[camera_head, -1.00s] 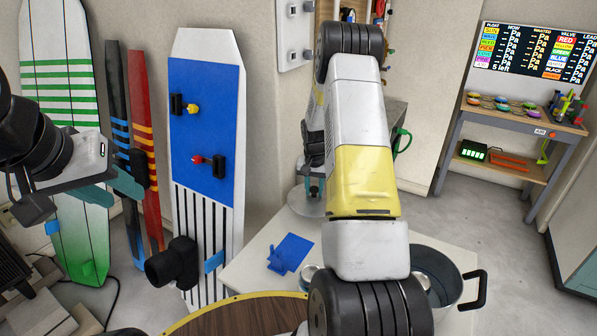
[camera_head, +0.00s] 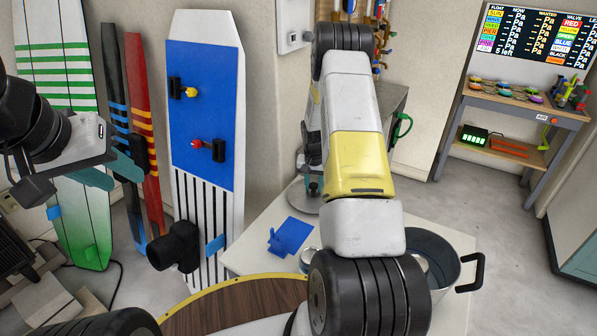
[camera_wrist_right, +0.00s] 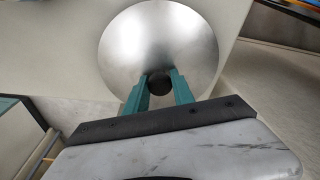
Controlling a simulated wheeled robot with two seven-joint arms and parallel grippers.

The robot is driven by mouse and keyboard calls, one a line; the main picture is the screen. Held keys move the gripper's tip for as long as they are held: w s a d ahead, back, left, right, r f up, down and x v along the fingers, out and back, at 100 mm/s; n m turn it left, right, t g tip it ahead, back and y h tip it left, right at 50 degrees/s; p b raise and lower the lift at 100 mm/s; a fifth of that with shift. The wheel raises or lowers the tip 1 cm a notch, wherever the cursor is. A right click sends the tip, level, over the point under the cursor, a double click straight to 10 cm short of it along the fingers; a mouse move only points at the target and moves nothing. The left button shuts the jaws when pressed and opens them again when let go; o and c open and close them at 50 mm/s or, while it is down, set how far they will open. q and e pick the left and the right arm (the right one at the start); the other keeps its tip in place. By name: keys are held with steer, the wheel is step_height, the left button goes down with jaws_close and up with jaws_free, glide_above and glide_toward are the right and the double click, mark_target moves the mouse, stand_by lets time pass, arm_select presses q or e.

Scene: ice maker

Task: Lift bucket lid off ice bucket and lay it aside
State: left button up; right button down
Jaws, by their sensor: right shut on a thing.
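The bucket lid (camera_wrist_right: 183,30) is a shiny round metal disc with a black knob (camera_wrist_right: 159,84). My right gripper (camera_wrist_right: 160,85) is shut on that knob. In the head view the lid (camera_head: 306,200) shows partly behind my right arm, over the far left part of the white table, with my right gripper (camera_head: 314,185) above it. I cannot tell whether it touches the tabletop. The ice bucket (camera_head: 448,262), grey with a black side handle, stands uncovered at the table's right, partly hidden by my right arm. My left gripper (camera_head: 110,172) is empty, its teal fingers apart, at the far left.
A blue scoop-like object (camera_head: 291,236) lies on the white table (camera_head: 250,245), left of my right arm. A round wooden top with a yellow rim (camera_head: 235,300) is in front. Boards (camera_head: 205,80) lean on the wall at left. A workbench (camera_head: 520,100) stands at back right.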

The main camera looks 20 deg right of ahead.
steer(key=shift+f, duration=0.6)
steer(key=c, duration=1)
jaws_free()
steer(key=r, duration=0.5)
steer(key=s+r, duration=0.1)
steer(key=r, duration=0.1)
steer(key=shift+a+r, duration=0.25)
steer(key=shift+r, duration=0.1)
